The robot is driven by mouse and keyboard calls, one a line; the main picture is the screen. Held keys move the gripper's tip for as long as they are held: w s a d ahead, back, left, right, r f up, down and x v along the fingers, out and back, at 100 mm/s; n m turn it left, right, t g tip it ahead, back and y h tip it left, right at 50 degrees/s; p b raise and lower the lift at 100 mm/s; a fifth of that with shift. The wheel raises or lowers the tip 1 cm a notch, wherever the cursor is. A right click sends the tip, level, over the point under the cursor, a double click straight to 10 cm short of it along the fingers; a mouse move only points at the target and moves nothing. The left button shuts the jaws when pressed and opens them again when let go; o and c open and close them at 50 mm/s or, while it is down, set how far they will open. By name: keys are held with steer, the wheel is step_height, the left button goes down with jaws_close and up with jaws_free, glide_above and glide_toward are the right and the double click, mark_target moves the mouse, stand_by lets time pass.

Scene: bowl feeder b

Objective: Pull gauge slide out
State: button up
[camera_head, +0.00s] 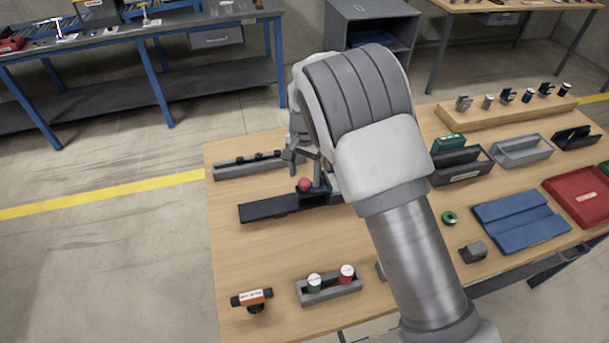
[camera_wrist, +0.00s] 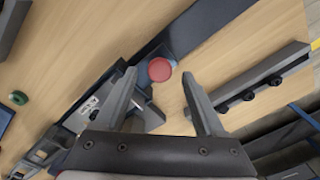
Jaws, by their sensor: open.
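The gauge slide has a red round knob (camera_head: 304,184) and sits on a long dark rail (camera_head: 265,209) on the wooden table. In the wrist view the red knob (camera_wrist: 159,69) shows between my two fingertips, with a visible gap on each side. My gripper (camera_wrist: 160,76) is open and holds nothing. In the head view my gripper (camera_head: 304,162) is just above and behind the knob. My arm covers the right end of the gauge there. How far the fingertips are above the knob is hard to tell.
A grey rail with black knobs (camera_head: 232,170) lies behind the gauge. In front are a holder with green and red capped pieces (camera_head: 333,291) and an orange-black part (camera_head: 252,298). Grey bins (camera_head: 524,154) and a blue tray (camera_head: 520,223) stand right.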

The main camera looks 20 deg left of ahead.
steer(key=shift+f, duration=0.9)
steer(key=shift+c, duration=0.3)
jaws_close()
stand_by(0.6)
